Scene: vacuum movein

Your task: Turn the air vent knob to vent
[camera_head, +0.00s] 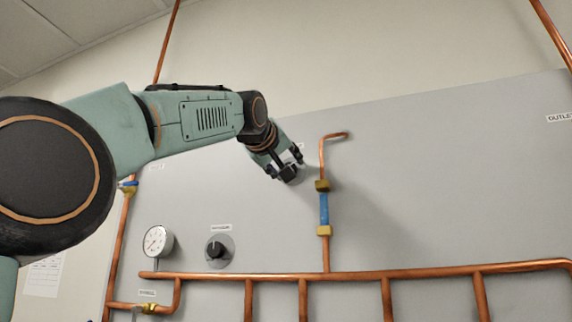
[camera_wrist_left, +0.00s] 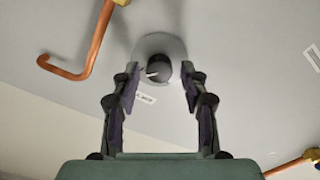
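A round black knob (camera_wrist_left: 158,66) with a white mark sits on a light grey disc (camera_wrist_left: 172,42) on the panel. The mark points left in the left wrist view. A small label (camera_wrist_left: 146,98) is beside it, too small to read. My left gripper (camera_wrist_left: 159,80) is open, its fingers on either side of the knob. I cannot tell whether they touch it. In the head view my left gripper (camera_head: 287,174) is at the panel and hides this knob. Another black knob (camera_head: 216,249) is at lower left, its label unreadable. My right gripper is not in view.
A copper pipe (camera_head: 322,158) with a blue-handled valve (camera_head: 324,209) rises close to the right of my left gripper. A long copper pipe (camera_head: 360,275) with branches runs along the bottom. A pressure gauge (camera_head: 157,241) is at lower left.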

